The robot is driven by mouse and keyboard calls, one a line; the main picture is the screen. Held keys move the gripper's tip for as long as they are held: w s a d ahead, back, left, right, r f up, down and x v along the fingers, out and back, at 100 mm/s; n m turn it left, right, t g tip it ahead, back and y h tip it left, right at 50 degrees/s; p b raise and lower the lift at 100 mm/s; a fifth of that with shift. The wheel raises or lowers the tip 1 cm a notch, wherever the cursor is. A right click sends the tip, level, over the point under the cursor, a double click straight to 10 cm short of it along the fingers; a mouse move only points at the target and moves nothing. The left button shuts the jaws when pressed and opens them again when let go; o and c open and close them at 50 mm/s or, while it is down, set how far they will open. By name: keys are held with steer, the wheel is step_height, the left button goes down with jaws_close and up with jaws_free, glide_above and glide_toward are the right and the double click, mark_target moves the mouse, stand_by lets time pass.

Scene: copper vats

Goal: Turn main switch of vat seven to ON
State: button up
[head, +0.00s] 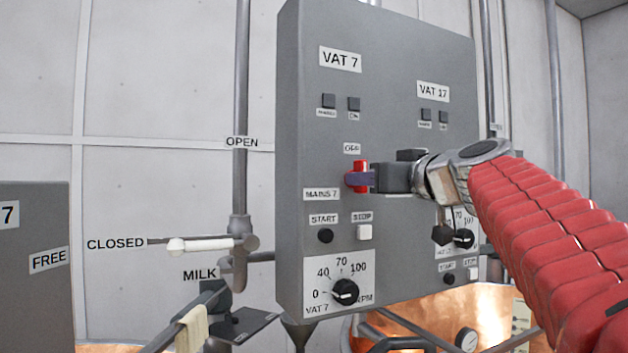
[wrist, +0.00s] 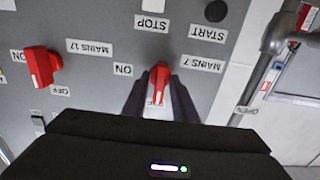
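The red main switch of vat seven (head: 361,170) is on the grey panel, above the MAINS 7 label (head: 321,194) and below an OFF label (head: 352,148). Its handle stands upright in the head view, pointing toward OFF. My gripper (head: 358,180) is at the switch, with a dark finger crossing it. In the upside-down wrist view, the switch (wrist: 160,78) lies between the two fingers of my gripper (wrist: 162,88), and narrow gaps seem to show beside the handle. The ON label (wrist: 123,69) is left of it there; in the head view my gripper covers that area.
The red MAINS 17 switch (wrist: 40,66) is close by in the wrist view. Under the vat seven switch are the START button (head: 325,236), the STOP button (head: 364,232) and an RPM dial (head: 345,291). A white-handled milk valve (head: 205,244) is left of the panel.

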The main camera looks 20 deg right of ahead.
jaws_close()
stand_by(0.3)
steer(key=shift+m, duration=0.4)
steer(key=m, duration=1.7)
steer(key=shift+d+f, duration=0.1)
steer(key=shift+f, duration=0.1)
